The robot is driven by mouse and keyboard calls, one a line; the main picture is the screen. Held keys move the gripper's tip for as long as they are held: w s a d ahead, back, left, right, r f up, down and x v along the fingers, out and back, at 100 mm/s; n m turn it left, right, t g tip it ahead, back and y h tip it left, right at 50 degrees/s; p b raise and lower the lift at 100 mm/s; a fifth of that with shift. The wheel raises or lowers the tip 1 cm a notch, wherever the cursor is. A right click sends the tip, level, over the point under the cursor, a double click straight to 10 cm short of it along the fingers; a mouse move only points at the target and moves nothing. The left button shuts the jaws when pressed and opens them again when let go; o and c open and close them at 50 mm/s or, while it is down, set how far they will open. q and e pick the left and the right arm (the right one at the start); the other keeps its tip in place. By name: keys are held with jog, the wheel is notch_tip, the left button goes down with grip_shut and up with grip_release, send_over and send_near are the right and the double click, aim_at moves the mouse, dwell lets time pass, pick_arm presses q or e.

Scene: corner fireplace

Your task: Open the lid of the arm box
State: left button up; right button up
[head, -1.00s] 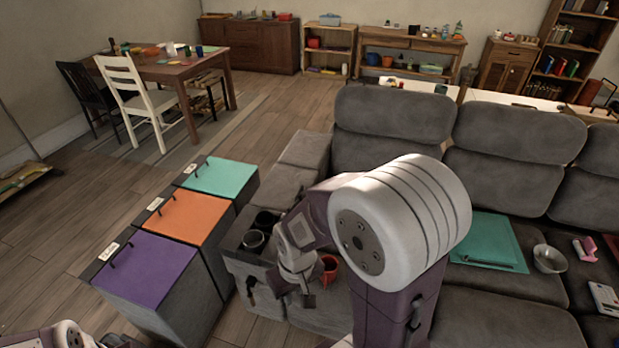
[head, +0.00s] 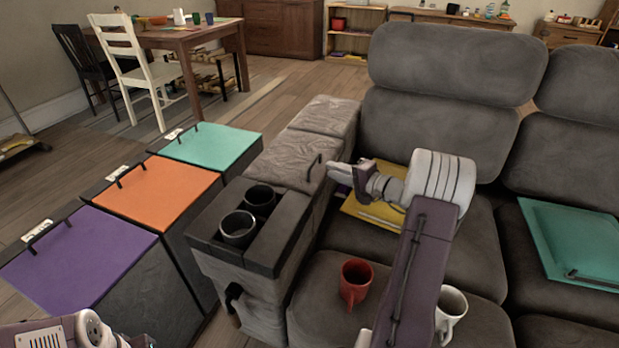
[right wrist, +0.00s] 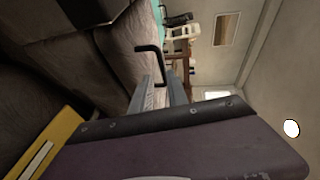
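The arm box is the grey padded sofa arm with a wrinkled top lid (head: 285,158) behind the cup holders. The lid lies flat and closed. A black bent handle (head: 313,166) stands at its right edge and also shows in the right wrist view (right wrist: 153,50). My right gripper (head: 333,175) is just right of the handle, pointing at it. In the right wrist view its two grey fingers (right wrist: 158,94) are apart with nothing between them, and the handle is just beyond the tips. My left gripper is out of view; only part of my left arm shows at the bottom left.
A yellow folder (head: 372,217) lies on the seat below my right gripper. A red mug (head: 355,281) and a white mug (head: 452,308) stand nearer. Purple, orange and teal-lidded bins (head: 82,255) stand left of the sofa.

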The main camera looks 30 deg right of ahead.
aim_at(315, 160)
jog(key=x, duration=0.2)
jog(key=b+x, duration=0.1)
jog(key=x, duration=0.2)
jog(key=b+x, duration=0.1)
jog(key=x, duration=0.1)
jog(key=shift+w+d, duration=0.3)
jog(key=shift+w, duration=0.1)
jog(key=shift+w+a, duration=0.2)
jog(key=shift+w, duration=0.45)
grip_shut()
dwell(0.5)
